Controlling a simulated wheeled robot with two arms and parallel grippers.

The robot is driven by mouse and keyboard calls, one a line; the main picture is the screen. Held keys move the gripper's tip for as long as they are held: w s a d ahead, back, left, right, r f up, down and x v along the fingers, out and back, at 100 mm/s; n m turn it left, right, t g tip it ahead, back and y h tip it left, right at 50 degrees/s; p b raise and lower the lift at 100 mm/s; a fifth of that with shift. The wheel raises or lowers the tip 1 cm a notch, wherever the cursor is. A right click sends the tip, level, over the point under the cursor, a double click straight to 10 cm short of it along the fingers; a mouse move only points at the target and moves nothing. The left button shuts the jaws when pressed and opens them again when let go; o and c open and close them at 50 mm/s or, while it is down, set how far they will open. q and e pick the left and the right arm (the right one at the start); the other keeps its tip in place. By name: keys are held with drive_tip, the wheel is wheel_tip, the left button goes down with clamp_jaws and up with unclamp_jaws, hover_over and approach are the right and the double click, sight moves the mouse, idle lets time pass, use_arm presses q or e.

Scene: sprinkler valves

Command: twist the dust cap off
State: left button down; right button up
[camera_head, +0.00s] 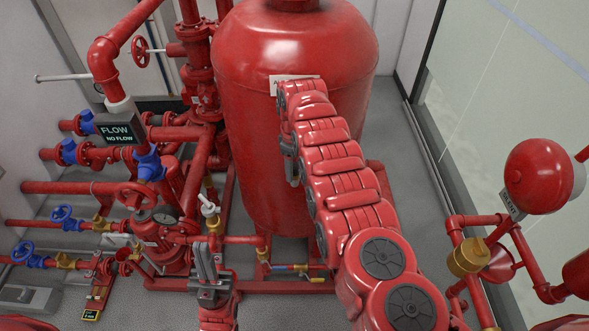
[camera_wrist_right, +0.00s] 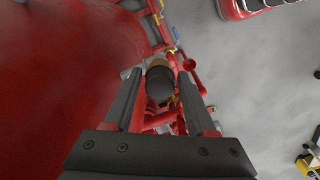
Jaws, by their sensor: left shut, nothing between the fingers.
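My right gripper (camera_wrist_right: 160,76) is open in the right wrist view, its two dark fingers well apart. A dark round piece with a brownish rim (camera_wrist_right: 159,84) shows between the fingers; I cannot tell whether it is the dust cap or how far off it is. In the head view my right gripper (camera_head: 291,160) is partly hidden by its arm, in front of the red tank. My left gripper (camera_head: 206,262) is shut and empty at the bottom centre, in front of the pipes. A brass cap-like fitting (camera_head: 466,257) sits on red pipework at the right, apart from both grippers.
The large red tank (camera_head: 250,130) fills the middle. Red pipes with blue valve handles (camera_head: 62,212) and a flow sign (camera_head: 117,131) crowd the left. A red bell-shaped part (camera_head: 538,177) stands at the right. Grey floor (camera_head: 385,110) is clear right of the tank.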

drive_tip(key=o, duration=0.3)
wheel_tip(320, 180, up, 6)
drive_tip(key=p, duration=0.5)
drive_tip(key=shift+r, duration=0.1)
